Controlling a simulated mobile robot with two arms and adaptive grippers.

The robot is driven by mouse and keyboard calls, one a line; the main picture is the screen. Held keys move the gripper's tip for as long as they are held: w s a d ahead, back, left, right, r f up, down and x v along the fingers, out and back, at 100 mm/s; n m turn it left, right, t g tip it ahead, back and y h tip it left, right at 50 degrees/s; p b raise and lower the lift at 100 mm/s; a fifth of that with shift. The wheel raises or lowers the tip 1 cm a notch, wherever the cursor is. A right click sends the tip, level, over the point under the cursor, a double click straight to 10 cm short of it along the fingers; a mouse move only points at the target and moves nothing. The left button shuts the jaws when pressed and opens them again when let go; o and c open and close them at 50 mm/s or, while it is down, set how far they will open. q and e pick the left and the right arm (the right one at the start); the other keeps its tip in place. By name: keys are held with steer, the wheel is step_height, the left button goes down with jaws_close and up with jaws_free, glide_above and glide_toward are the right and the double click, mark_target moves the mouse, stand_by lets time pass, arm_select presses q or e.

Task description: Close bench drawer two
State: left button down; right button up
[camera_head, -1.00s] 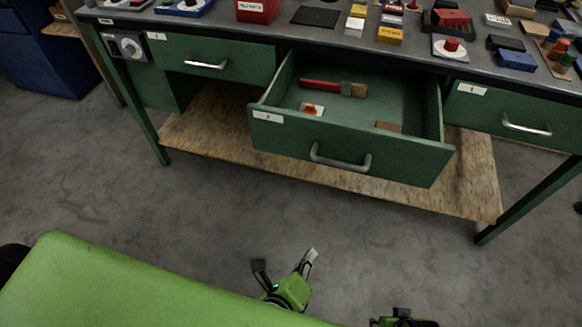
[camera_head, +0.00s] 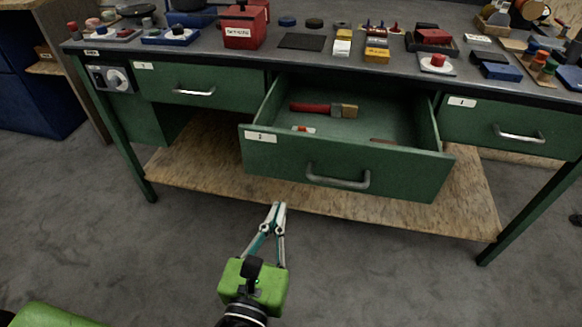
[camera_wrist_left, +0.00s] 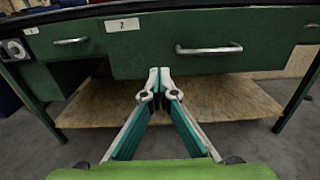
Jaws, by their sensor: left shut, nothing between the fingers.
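Bench drawer two (camera_head: 270,157) is the green middle drawer, pulled well out from the bench, with a label at its left and a silver handle (camera_head: 338,179). Inside it lie a brush with a red handle (camera_head: 323,109) and a small red-and-white item (camera_head: 303,129). My left gripper (camera_head: 279,206) is shut and empty, in front of and below the drawer front, left of the handle. In the left wrist view the shut fingertips (camera_wrist_left: 160,72) appear just under the drawer front (camera_wrist_left: 150,50), and the handle (camera_wrist_left: 208,49) is to their right. My right gripper does not show.
The left drawer (camera_head: 210,87) and right drawer (camera_head: 510,130) are shut. The bench top (camera_head: 300,57) carries many small items, including a red box (camera_head: 243,27). A wooden lower shelf (camera_head: 210,165) lies beneath. The grey floor (camera_head: 400,270) in front is clear.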

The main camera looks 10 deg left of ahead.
arm_select(q)
steer(key=p, duration=0.2)
glide_toward(294, 162)
steer(key=w, duration=0.5)
steer(key=shift+w+r, duration=0.1)
steer(key=shift+w, duration=0.95)
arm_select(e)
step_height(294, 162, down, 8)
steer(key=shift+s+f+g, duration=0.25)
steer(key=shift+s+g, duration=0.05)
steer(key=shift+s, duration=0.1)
